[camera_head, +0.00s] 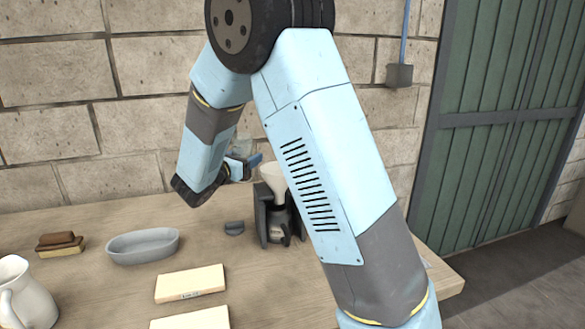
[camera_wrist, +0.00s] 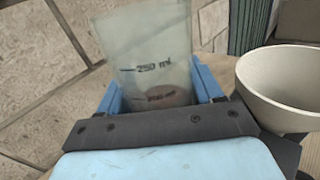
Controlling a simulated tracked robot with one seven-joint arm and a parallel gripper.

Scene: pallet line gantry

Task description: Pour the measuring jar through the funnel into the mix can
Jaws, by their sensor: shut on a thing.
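The measuring jar (camera_wrist: 150,50) is clear with dark markings, one reading 250 ml, and holds a little brownish content low down. My gripper (camera_wrist: 155,100) is shut on it, with blue fingers on both sides; in the head view my gripper (camera_head: 240,165) is behind my arm, left of the funnel and above the table. The cream funnel (camera_head: 262,178) sits in a dark stand; its wide bowl (camera_wrist: 285,85) shows right of the jar in the wrist view. A dark can (camera_head: 279,228), likely the mix can, is under the funnel, partly hidden by my arm.
A grey oval dish (camera_head: 143,246), a small dark grey object (camera_head: 234,228) and a brush-like brown block (camera_head: 60,242) lie on the table (camera_head: 110,285). A white pitcher (camera_head: 28,295) stands front left. Pale boards (camera_head: 190,283) lie in front. A brick wall is behind.

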